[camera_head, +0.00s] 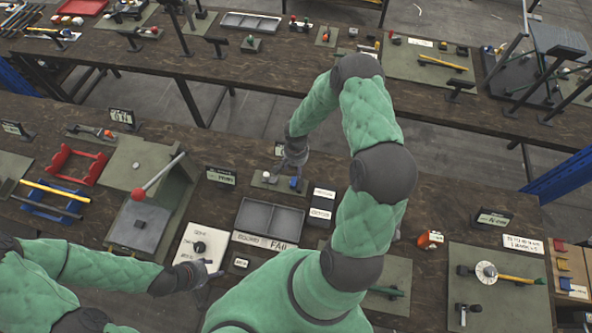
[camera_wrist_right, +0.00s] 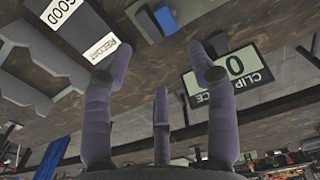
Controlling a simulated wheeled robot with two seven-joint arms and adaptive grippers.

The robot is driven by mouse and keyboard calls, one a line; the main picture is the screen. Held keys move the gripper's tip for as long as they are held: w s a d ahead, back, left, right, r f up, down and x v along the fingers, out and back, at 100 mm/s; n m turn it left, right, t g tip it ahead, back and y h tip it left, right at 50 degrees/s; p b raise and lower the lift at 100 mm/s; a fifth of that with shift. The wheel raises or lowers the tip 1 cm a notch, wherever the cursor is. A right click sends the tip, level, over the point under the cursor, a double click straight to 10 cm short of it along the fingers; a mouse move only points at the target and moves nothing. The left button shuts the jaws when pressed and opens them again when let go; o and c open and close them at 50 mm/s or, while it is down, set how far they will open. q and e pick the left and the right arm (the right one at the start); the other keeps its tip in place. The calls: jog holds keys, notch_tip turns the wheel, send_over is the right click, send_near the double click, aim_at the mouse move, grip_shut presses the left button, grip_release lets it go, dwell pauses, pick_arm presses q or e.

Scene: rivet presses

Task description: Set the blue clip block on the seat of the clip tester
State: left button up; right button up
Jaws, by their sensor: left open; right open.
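A small blue block (camera_head: 294,184), which looks like the blue clip block, is at the right of a small green-grey plate (camera_head: 262,184) at mid-table. The plate also bears a pale knob-like part (camera_head: 267,175); I take it for the clip tester. In the right wrist view the blue block (camera_wrist_right: 166,20) shows beyond my fingertips, on the plate. I cannot tell whether it is in the seat. My right gripper (camera_head: 288,176) is open and empty, close by the block; the wrist view shows its spread fingers (camera_wrist_right: 163,62). My left gripper (camera_head: 208,271) is open and empty near the front.
A "CLIP" sign (camera_wrist_right: 235,78) stands beside the plate. A press with a red-knobbed lever (camera_head: 140,194) is on the left. A dial fixture (camera_head: 487,272) is on the right.

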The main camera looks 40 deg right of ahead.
jog(key=s+a+n+y, duration=0.2)
jog(key=s+a+n, duration=0.2)
jog(key=a, duration=0.8)
jog(key=s+a+n+y, duration=0.2)
jog(key=s+a, duration=0.6)
jog(key=a, duration=0.5)
jog(key=shift+s+n, duration=0.3)
jog(key=shift+n, duration=0.6)
jog(key=shift+d, duration=0.1)
